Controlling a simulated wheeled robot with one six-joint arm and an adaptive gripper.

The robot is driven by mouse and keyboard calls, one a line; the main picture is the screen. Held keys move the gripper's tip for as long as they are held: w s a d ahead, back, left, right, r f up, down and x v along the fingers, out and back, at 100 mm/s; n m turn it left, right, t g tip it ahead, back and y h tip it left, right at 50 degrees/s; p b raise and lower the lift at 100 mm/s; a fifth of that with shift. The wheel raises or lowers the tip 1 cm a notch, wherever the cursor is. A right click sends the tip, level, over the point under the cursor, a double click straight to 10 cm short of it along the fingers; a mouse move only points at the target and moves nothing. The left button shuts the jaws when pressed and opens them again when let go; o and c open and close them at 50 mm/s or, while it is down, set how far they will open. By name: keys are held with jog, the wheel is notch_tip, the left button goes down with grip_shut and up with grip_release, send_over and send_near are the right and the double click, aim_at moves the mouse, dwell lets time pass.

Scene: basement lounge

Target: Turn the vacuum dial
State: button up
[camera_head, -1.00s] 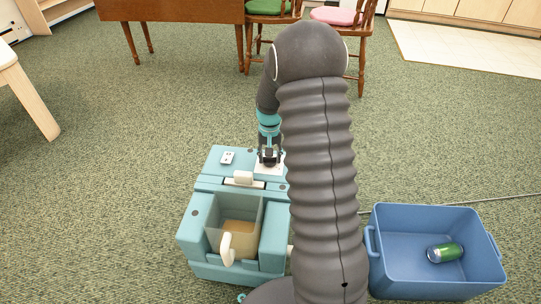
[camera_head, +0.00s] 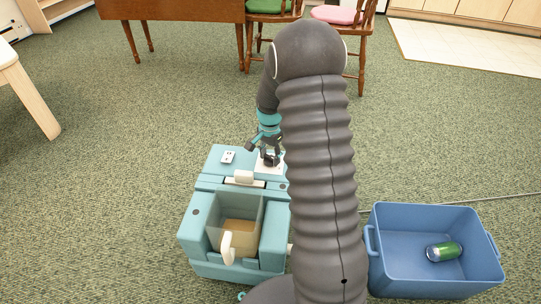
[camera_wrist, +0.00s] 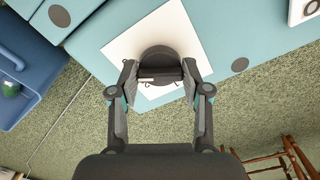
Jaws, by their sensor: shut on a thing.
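The vacuum (camera_head: 205,220) is a teal box on the carpet, with a clear bin and a white handle at its front. Its dial (camera_wrist: 158,53) is a dark round knob with a raised grip bar, on a white square plate (camera_wrist: 118,48) on the top face. My gripper (camera_wrist: 159,73) points down at the plate, with a finger on each side of the grip bar, shut on it. In the head view my gripper (camera_head: 269,156) and arm cover most of the dial and the vacuum's right side.
A white outlet-like plate (camera_head: 228,157) is on the vacuum's top. A wooden table (camera_head: 180,12) and chairs stand behind.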

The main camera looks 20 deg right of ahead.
aim_at(270, 157)
jog(key=shift+s+d+f, duration=0.1)
jog(key=shift+s+f, duration=0.05)
jog(key=shift+s, duration=0.05)
dwell(0.3)
jog(key=o, duration=1.2)
jog(key=shift+w, duration=0.1)
jog(key=shift+r, duration=0.6)
notch_tip(270, 157, up, 11)
